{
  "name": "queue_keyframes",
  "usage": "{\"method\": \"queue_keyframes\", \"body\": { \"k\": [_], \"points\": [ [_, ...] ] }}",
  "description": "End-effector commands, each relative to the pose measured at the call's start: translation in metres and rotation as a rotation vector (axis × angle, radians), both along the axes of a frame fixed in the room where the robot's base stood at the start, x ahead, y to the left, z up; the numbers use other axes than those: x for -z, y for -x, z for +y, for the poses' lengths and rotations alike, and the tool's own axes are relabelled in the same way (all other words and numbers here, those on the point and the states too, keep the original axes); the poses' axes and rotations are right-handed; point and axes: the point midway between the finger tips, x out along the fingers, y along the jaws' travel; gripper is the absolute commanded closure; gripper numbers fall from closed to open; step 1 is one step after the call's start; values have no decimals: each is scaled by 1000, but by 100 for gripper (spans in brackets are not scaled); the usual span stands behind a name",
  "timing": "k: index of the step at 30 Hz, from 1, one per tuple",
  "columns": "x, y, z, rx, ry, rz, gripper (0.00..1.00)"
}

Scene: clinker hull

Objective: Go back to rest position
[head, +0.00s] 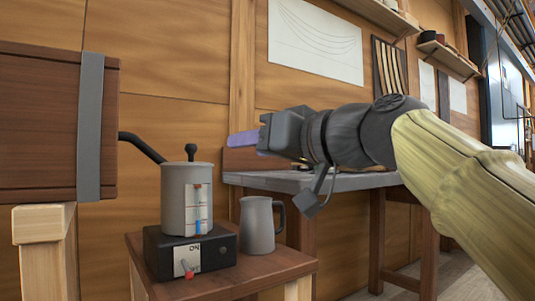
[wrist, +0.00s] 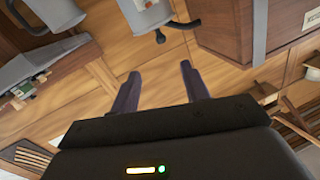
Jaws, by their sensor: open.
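My gripper (head: 243,138) is raised in mid-air in the head view, pointing left, in front of the wooden wall and above the grey jug. In the wrist view my gripper (wrist: 160,76) has its two dark fingers apart, with only wall planks showing between them. The gripper is open and holds nothing. In the head view the near finger shows as a purple strip and hides the other.
A grey boiler (head: 187,195) stands on a black switch box (head: 190,252) on a small wooden table (head: 235,277), beside a grey jug (head: 257,224). A black pipe joins the boiler to a wooden box (head: 45,130). A workbench (head: 345,182) stands behind my arm.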

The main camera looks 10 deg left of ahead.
Motion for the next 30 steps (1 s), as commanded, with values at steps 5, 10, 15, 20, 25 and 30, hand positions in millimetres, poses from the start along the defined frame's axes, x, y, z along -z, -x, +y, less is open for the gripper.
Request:
{"method": "queue_keyframes", "body": {
  "k": [5, 10, 15, 20, 25, 30],
  "points": [
    [0, -1, 0, 3, 0, 2, 54],
    [9, -22, -8, 51, 25, 66, 54],
    [45, -64, -30, 172, 94, 223, 54],
    [94, -93, -60, 300, 177, 382, 54],
    [145, -103, -96, 419, 271, 537, 54],
    [192, -94, -133, 521, 372, 675, 54]
  ]
}}
